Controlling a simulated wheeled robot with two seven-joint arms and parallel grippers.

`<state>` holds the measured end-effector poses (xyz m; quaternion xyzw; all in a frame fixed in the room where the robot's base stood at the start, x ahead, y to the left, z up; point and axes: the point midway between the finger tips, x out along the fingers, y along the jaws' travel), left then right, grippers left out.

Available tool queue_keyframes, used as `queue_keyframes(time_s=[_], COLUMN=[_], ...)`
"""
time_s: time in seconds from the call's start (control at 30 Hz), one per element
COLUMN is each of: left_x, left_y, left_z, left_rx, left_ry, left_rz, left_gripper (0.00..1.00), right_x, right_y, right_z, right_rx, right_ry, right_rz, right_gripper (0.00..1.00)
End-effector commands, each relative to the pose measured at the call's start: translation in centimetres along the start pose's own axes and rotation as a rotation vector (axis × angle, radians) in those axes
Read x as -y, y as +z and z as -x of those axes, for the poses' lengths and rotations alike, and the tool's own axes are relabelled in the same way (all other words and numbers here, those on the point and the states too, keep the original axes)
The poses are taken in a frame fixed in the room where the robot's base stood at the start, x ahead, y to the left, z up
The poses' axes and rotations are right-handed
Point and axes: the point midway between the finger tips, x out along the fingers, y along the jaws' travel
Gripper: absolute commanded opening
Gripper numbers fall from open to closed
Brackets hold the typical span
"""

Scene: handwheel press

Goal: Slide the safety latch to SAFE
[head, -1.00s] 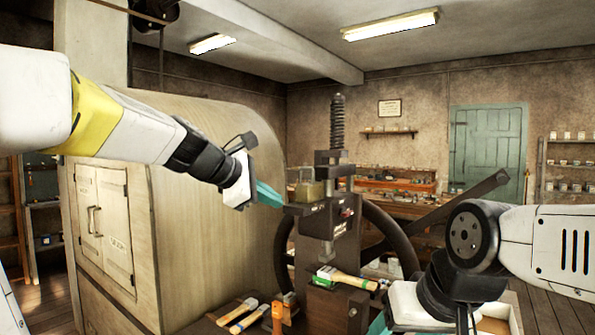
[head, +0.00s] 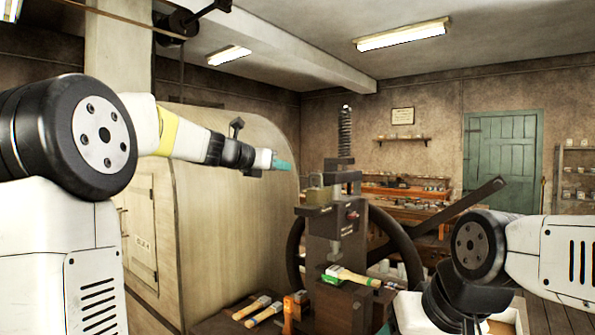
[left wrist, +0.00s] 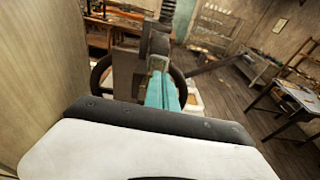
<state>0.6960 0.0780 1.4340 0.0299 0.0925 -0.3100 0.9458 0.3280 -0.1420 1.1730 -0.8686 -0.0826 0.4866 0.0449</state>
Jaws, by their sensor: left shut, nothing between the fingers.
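The dark handwheel press (head: 335,235) stands in the middle of the head view, its threaded screw (head: 345,130) rising from the top. A pale brassy block (head: 318,194) sits on its upper left side. A small red part (head: 352,215) and pale lettering show on its head. I cannot tell which part is the safety latch or where it is set. My left gripper (head: 283,165), with teal fingers, is shut and empty in the air, up and left of the press head. In the left wrist view its fingers (left wrist: 163,92) cover part of the press.
A large beige housing (head: 235,220) stands left of the press. A green-handled brush (head: 350,276) lies on the press base, and more brushes (head: 258,310) lie on the bench. A large dark wheel (head: 402,245) is behind the press. My right arm is at lower right.

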Motion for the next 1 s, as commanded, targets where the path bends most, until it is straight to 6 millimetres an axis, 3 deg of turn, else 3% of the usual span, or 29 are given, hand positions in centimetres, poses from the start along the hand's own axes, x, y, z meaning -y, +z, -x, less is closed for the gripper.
queue_keyframes(time_s=[0.53,0.73,1.0], left_x=[0.1,0.1,0.0], left_y=[-0.2,-0.1,-0.1], left_z=[-10.8,-12.7,-13.0], left_rx=[-0.002,-0.001,-0.001], left_ry=[-0.004,-0.001,-0.001], left_rz=[-0.001,-0.001,0.0], left_gripper=[0.0,0.0,0.0], right_x=[0.0,0.0,0.0], right_y=[0.0,0.0,0.0], right_z=[0.0,0.0,0.0], right_rx=[0.0,0.0,0.0], right_ry=[0.0,0.0,0.0], right_rz=[0.0,0.0,0.0], right_gripper=[0.62,0.62,0.62])
